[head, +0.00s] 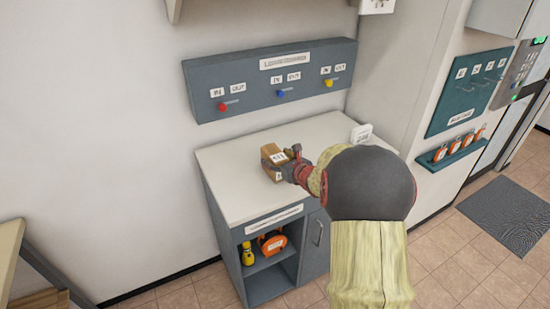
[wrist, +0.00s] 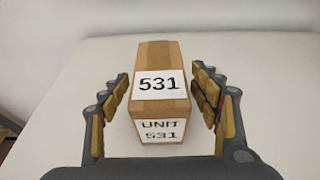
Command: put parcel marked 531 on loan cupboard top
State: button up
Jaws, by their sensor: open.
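The parcel marked 531 (wrist: 160,110) is a small brown cardboard box with white labels reading "531" and "UNIT 531". It stands on the pale top of the loan cupboard (head: 240,185), which also fills most of the wrist view (wrist: 260,75). In the head view the parcel (head: 272,157) is left of my gripper (head: 292,167). In the wrist view my gripper (wrist: 160,105) is open, with its fingers on either side of the parcel and a visible gap at each side. My arm hides part of the cupboard's right side in the head view.
A grey board with coloured pegs (head: 270,82) hangs on the wall behind the cupboard. A small white sign (head: 361,133) stands at the top's back right. The open shelf below holds an orange item (head: 272,243) and a yellow item (head: 247,254). The top's front left is clear.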

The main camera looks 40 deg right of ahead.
jog(key=p+v, duration=0.1)
jog(key=v, duration=0.9)
jog(key=shift+s+r+p, duration=0.1)
jog(key=shift+p, duration=0.3)
jog(key=s+a+r+m+g+h, duration=0.2)
jog(key=s+a+r+m+g, duration=0.15)
jog(key=a+r+m, duration=1.2)
jog(key=s+a+f+m+g+y, duration=0.2)
jog(key=s+a+m, duration=0.6)
jog(key=a+m, duration=0.1)
jog(key=s+a+f+m+g+y, duration=0.2)
jog(key=s+a+f+m+y, duration=0.1)
jog(key=s+a+m, duration=0.5)
jog(key=shift+a+f+m, duration=0.25)
jog(key=shift+a+m, duration=0.2)
jog(key=shift+a, duration=0.5)
